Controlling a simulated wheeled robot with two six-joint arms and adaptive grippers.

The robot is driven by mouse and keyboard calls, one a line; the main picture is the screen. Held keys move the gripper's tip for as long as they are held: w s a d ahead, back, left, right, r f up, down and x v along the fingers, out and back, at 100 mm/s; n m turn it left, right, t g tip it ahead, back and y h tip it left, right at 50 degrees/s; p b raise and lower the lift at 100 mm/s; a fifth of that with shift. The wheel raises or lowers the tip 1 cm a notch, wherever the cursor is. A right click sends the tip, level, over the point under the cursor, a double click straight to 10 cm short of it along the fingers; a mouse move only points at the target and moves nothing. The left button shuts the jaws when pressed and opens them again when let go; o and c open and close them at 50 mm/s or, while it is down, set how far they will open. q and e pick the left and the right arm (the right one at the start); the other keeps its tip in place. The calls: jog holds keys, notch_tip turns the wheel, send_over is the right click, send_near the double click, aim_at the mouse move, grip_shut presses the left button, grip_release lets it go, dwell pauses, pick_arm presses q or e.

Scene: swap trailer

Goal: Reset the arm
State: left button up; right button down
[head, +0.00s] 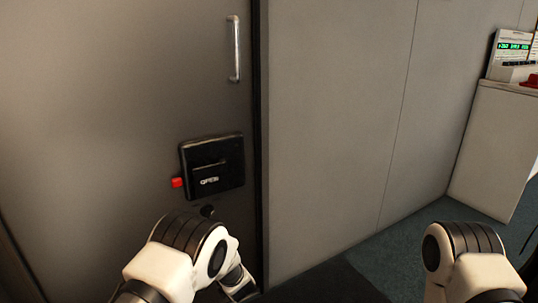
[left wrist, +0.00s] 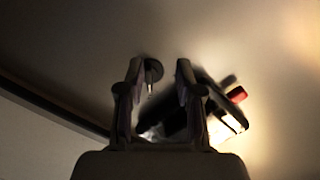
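My left arm (head: 185,255) reaches up toward a grey door (head: 100,110). In the left wrist view my left gripper (left wrist: 160,68) is open, with its two fingers apart. A small dark round fitting (left wrist: 153,66) with a thin shiny pin shows between the fingers; I cannot tell whether they touch it. The dark fitting also shows on the door in the head view (head: 207,211), below a black latch box (head: 213,165) marked "OPEN" with a red tab (head: 177,183). My right arm (head: 465,255) is at the lower right; its gripper is out of frame.
A vertical metal handle (head: 234,48) is on the door above the latch box. A plain grey wall (head: 340,120) runs right of the door. A light cabinet (head: 497,145) bearing a device with a green display (head: 514,45) stands at the right. Dark green floor (head: 410,235) shows between.

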pick_arm(q)
jog(key=s+a+f+m+g+h, duration=0.1)
jog(key=s+a+f+g+h, duration=0.25)
jog(key=s+f, duration=0.65)
jog(key=s+a+f+m+g+h, duration=0.25)
jog(key=s+a+f, duration=0.25)
jog(key=s+f, duration=0.5)
jog(key=s+d+n+g+h, duration=0.3)
jog(key=s+d+g, duration=0.1)
jog(key=s, duration=1)
jog(key=s+d+n+g+h, duration=0.2)
jog(key=s+d+n+g, duration=0.15)
jog(key=s, duration=1.15)
notch_tip(320, 180, up, 36)
jog(key=p, duration=3.6)
jog(key=shift+w+a+m, duration=0.25)
jog(key=shift+w+m, duration=0.05)
jog(key=shift+w, duration=0.15)
jog(key=shift+r, duration=0.1)
